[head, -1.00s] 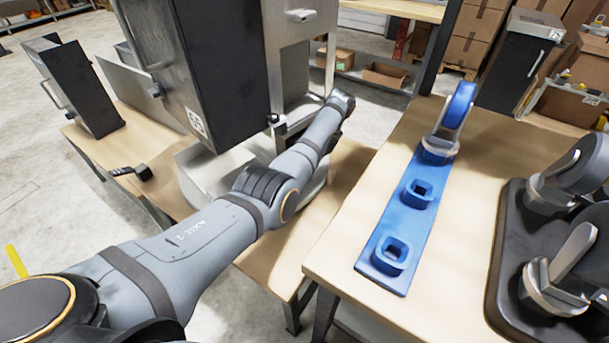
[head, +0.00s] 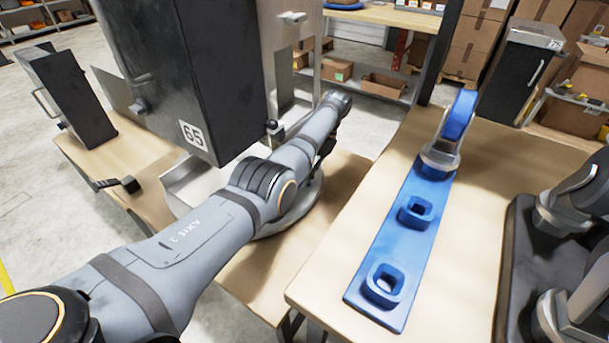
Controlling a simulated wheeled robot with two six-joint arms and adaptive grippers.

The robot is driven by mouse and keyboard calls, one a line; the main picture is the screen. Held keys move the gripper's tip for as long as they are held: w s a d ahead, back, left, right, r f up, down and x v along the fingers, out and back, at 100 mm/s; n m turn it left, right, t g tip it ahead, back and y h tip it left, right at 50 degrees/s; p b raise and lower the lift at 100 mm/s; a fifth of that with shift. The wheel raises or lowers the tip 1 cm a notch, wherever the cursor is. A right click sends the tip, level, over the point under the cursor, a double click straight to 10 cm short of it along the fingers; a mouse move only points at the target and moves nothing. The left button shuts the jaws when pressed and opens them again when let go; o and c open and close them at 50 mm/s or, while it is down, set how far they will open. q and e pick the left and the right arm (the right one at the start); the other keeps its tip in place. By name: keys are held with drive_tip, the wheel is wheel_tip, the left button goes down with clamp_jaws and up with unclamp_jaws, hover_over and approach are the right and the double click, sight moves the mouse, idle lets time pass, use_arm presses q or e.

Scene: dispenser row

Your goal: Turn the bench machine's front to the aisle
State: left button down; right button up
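The bench machine (head: 225,70) is a tall dark cabinet with a label reading 65 and a grey metal section on its right. It stands over a round pale base (head: 300,195) on the wooden bench (head: 270,270). My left arm crosses in front of its lower part, and its wrist bends at the machine's right side. My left gripper (head: 326,143) is mostly hidden behind the wrist; only a dark part shows. I cannot tell whether it touches the machine or is open or shut. My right gripper is out of view.
A second dark cabinet (head: 67,92) stands on the bench at left. On the right table (head: 480,200), a blue plate (head: 398,250) has two square sockets and a caster wheel (head: 458,118); a black tray (head: 520,235) holds grey casters. Shelves with boxes stand behind.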

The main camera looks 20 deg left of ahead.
use_arm(q)
drive_tip(key=c, duration=1.4)
unclamp_jaws()
drive_tip(key=shift+w, duration=0.15)
drive_tip(key=shift+o, duration=0.2)
